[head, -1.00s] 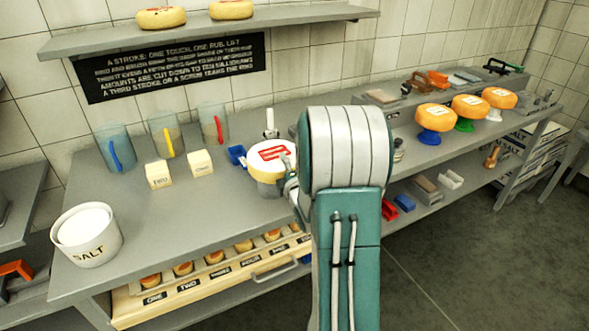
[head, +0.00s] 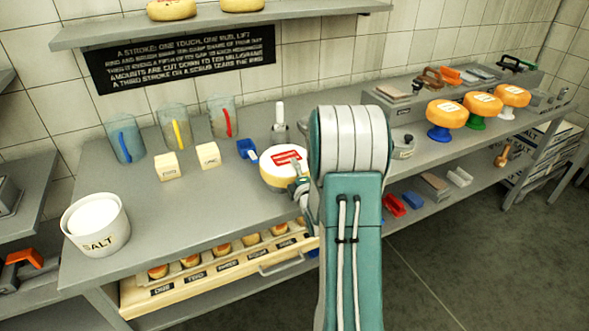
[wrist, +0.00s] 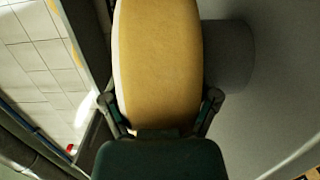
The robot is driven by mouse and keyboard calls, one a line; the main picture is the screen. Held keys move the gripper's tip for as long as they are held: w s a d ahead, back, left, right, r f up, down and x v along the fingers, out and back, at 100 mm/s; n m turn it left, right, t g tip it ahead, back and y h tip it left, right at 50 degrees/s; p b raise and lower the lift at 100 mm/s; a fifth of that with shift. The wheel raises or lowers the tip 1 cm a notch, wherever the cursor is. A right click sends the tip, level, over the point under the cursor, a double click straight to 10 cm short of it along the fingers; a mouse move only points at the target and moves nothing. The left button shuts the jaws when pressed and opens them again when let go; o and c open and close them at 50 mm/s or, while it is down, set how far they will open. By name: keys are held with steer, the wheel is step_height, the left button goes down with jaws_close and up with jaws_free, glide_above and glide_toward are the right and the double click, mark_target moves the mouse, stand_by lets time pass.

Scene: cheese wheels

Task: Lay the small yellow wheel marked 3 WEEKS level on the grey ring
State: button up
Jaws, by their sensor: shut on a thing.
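My gripper (wrist: 160,110) is shut on a wheel (wrist: 158,65) with a yellow side, gripping it between its two fingers. In the head view the wheel (head: 272,180) shows a pale top with a red mark; I cannot read it. It looks roughly level above the bench, and my arm hides part of its right side. In the wrist view a short grey round piece (wrist: 232,55), possibly the grey ring, is on the bench side of the wheel. I cannot tell whether the two touch. The ring is not clearly visible in the head view.
On the bench (head: 200,215), a blue scoop (head: 247,149) and a grey piece with a white handle (head: 280,130) stand close behind the wheel. Two pale blocks, several jugs and a salt tub (head: 97,228) are left. Orange wheels (head: 445,112) stand on coloured supports at right.

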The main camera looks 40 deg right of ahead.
stand_by(0.8)
steer(key=o, duration=1.2)
steer(key=shift+f, duration=0.1)
steer(key=shift+c, duration=0.2)
steer(key=shift+f, duration=0.2)
steer(key=v, duration=1.2)
